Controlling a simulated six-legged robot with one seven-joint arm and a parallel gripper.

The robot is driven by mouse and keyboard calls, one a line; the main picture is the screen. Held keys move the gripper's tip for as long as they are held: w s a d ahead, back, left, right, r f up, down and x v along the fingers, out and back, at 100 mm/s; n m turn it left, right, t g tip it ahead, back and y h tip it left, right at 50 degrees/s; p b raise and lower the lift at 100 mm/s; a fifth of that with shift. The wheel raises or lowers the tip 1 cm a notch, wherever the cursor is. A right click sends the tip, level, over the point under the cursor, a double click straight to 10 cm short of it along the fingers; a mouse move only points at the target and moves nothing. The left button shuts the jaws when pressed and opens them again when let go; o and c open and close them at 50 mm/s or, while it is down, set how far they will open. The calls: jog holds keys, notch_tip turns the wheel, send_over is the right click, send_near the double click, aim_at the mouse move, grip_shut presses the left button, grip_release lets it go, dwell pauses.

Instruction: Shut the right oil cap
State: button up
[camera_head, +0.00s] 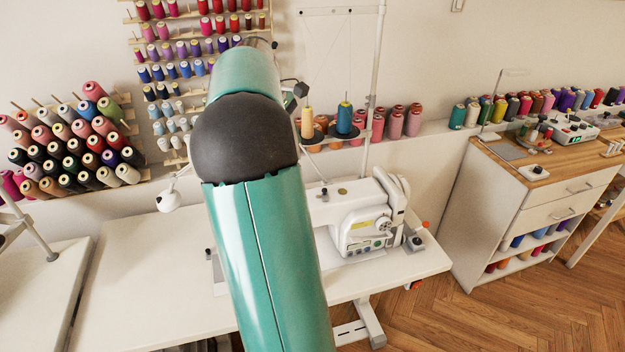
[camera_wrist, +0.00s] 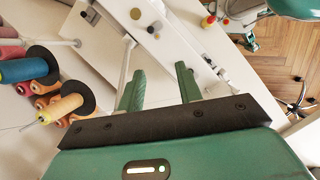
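The white sewing machine (camera_head: 365,215) stands on the white table behind my arm. A small brownish round spot (camera_head: 342,191) on its top may be an oil cap. In the wrist view the machine's white body (camera_wrist: 180,45) runs diagonally beyond my fingers. Two small round discs, one olive (camera_wrist: 136,14) and one darker (camera_wrist: 150,29), lie on it. I cannot tell which is the right oil cap or how far it is open. My gripper (camera_wrist: 160,88) is open and empty, its two green fingers apart over the machine area.
A thread stand holds a yellow cone (camera_head: 307,122) and a blue cone (camera_head: 345,118); both are close on the left in the wrist view. Its pole (camera_head: 375,85) rises beside my arm. The white table (camera_head: 150,285) is mostly clear on the left. A cabinet (camera_head: 515,215) stands right.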

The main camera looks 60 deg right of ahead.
jog(key=s+d, duration=0.2)
send_near(324, 189)
jog(key=shift+g, duration=0.3)
jog(key=x, duration=0.7)
jog(key=shift+w+d+f, duration=0.15)
jog(key=shift+f, duration=0.2)
grip_shut()
